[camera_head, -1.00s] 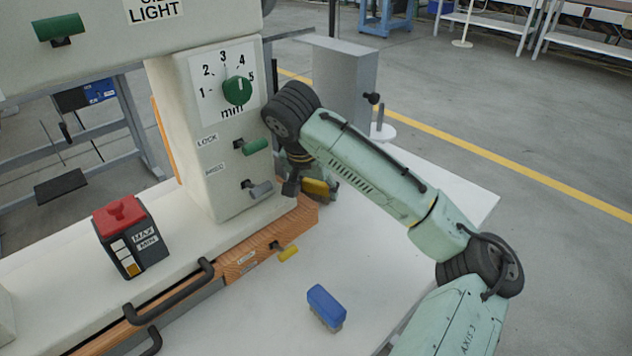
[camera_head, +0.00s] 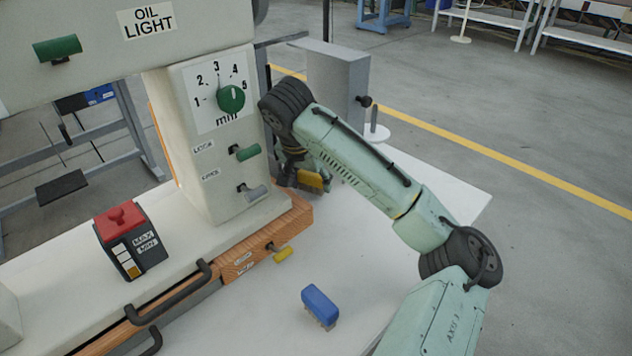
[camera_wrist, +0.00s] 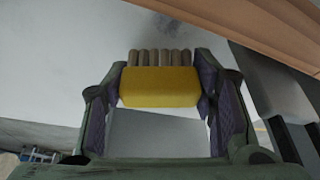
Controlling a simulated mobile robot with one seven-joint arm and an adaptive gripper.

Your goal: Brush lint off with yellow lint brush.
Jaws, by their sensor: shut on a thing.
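The yellow lint brush (camera_wrist: 160,88) sits between the two finger pads of my gripper (camera_wrist: 165,95) in the wrist view, its pale bristles pointing away from the palm. My gripper is shut on it. In the head view, the yellow brush (camera_head: 311,182) shows partly behind my arm, beside the end of the wooden base of the press. My gripper (camera_head: 312,178) is mostly hidden there by my wrist. I cannot tell whether the bristles touch the white table (camera_head: 400,215).
A blue brush (camera_head: 320,305) stands on the table in front. The press column (camera_head: 215,150) with dial and levers is left of my gripper. A yellow-knobbed lever (camera_head: 282,254) sticks out from the wooden base (camera_head: 240,258). A grey box (camera_head: 335,85) stands behind.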

